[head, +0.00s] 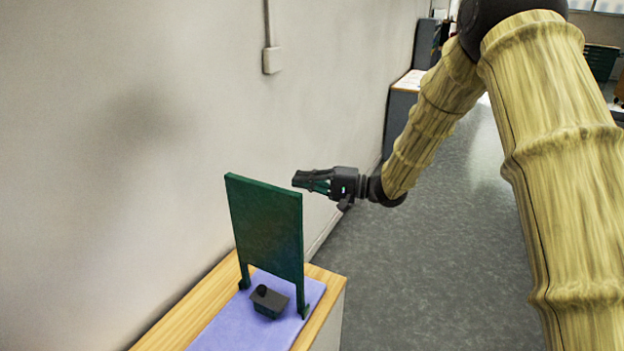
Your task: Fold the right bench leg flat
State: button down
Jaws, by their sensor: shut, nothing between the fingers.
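A dark green panel (267,228) stands upright on the table in the head view. It has a short leg or foot at its lower left (244,277) and another at its lower right (304,309). Which part is the right bench leg is not certain; the lower right piece points down to the mat. My gripper (299,181) is shut and empty. It appears just above the panel's upper right corner, pointing left, with no visible contact. Its distance in depth from the panel is hard to tell.
A small dark block with a round knob (267,301) sits on a lavender mat (225,330) before the panel. The mat lies on a wooden table (180,318) against a pale wall (130,130). Grey floor (410,290) is clear to the right.

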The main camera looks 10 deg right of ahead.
jog(key=s+a+p, duration=0.1)
jog(key=a+p, duration=0.1)
jog(key=a, duration=0.5)
jog(key=shift+s, duration=0.15)
jog(key=shift+a, duration=0.1)
